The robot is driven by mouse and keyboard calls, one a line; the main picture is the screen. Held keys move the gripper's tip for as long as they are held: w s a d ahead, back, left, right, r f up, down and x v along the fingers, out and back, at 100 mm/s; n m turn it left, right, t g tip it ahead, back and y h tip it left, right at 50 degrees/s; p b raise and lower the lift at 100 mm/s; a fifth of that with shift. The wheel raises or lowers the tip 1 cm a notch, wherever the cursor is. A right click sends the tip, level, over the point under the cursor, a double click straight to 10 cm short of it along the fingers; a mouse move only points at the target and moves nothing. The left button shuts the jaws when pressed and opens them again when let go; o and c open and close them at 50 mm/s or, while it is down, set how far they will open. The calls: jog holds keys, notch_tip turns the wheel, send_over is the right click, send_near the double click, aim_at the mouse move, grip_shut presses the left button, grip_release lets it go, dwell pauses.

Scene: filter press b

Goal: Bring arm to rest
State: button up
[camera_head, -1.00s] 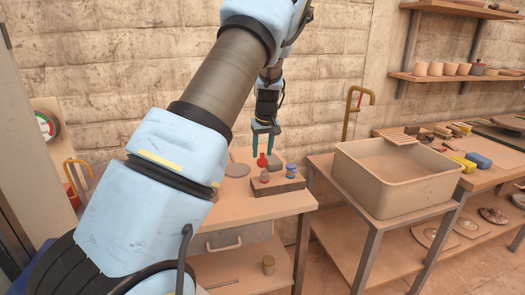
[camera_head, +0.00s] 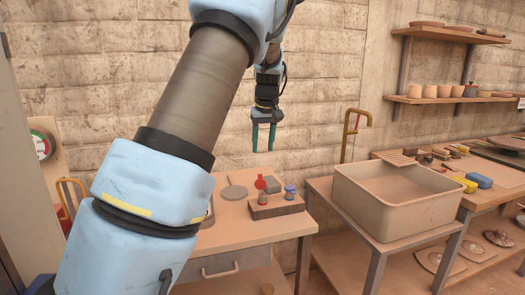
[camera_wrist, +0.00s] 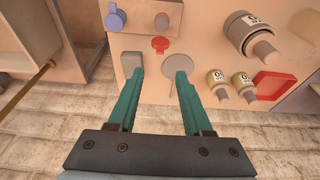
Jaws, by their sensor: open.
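My gripper (camera_head: 263,138) hangs fingers down above the small table (camera_head: 240,222), in front of the brick wall. Its two teal fingers are apart, with nothing between them. In the wrist view the open fingers (camera_wrist: 160,76) point over the tabletop. A red piece (camera_head: 260,182), a grey block (camera_head: 271,186) and a flat grey disc (camera_head: 234,192) lie on the table below, clear of the fingers. My arm hides the left part of the table.
A block (camera_head: 277,206) on the table holds a blue-topped piece (camera_head: 290,192). A large basin (camera_head: 395,205) stands to the right. Labelled cylinders (camera_wrist: 243,82) and a red tray (camera_wrist: 274,85) show in the wrist view. A yellow-brown pipe (camera_head: 350,125) stands by the wall.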

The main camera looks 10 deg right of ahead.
jog(key=s+a+f, duration=0.4)
jog(key=s+a, duration=0.3)
jog(key=a, duration=0.4)
jog(key=s+a+f+m, duration=0.1)
jog(key=s+a, duration=0.2)
jog(key=s, duration=0.3)
jog(key=s+a+f, duration=0.2)
jog(key=s+a, duration=0.1)
jog(key=s, duration=0.4)
jog(key=s+a+f+m+g, duration=0.1)
jog(key=s+a+f, duration=0.1)
jog(key=s, duration=0.4)
jog(key=shift+s+a+f+m+h, duration=0.2)
jog(key=shift+a+m+h, duration=0.1)
jog(key=shift+a, duration=0.4)
